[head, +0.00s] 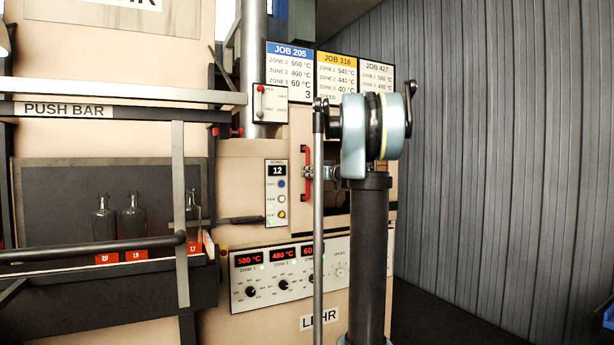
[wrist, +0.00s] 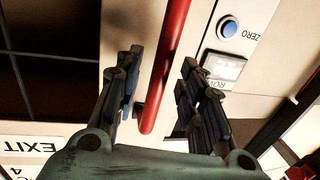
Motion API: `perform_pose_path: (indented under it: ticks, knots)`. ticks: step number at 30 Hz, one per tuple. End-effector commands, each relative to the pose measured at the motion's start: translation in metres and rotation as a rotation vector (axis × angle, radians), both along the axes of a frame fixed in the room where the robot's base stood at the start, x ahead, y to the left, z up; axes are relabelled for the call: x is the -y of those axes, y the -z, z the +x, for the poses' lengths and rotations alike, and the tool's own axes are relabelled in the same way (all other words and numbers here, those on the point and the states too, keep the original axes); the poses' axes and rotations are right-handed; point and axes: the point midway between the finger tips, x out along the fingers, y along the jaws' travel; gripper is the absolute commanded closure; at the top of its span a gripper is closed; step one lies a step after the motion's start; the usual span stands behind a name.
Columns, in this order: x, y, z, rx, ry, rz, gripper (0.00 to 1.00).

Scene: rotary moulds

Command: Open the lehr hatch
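The lehr hatch's red upright bar handle (head: 306,172) shows in the head view on the beige lehr front, just left of my arm. In the wrist view the red handle (wrist: 165,65) runs between my gripper's two fingers (wrist: 160,72), with a gap on each side. My gripper is open and not closed on the handle. In the head view my gripper (head: 325,173) is small, at the right of the handle and partly hidden by my arm. The hatch panel is largely hidden behind my arm, so I cannot tell whether it is ajar.
A counter panel (head: 276,192) with buttons is left of the handle; its ZERO button (wrist: 228,28) is near my right finger. A temperature panel (head: 285,270) is below. Bottles (head: 133,222) stand left behind a push bar (head: 100,110). Job boards (head: 337,72) hang above.

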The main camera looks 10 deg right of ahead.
Motion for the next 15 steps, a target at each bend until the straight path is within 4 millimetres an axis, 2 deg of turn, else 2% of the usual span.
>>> perform_pose_path:
  ticks: [6, 15]
  knots:
    - [-0.01, 0.0, 0.018, 0.0, 0.0, 0.0, 0.64]
    - [-0.012, 0.0, 0.021, 0.0, 0.0, 0.0, 0.64]
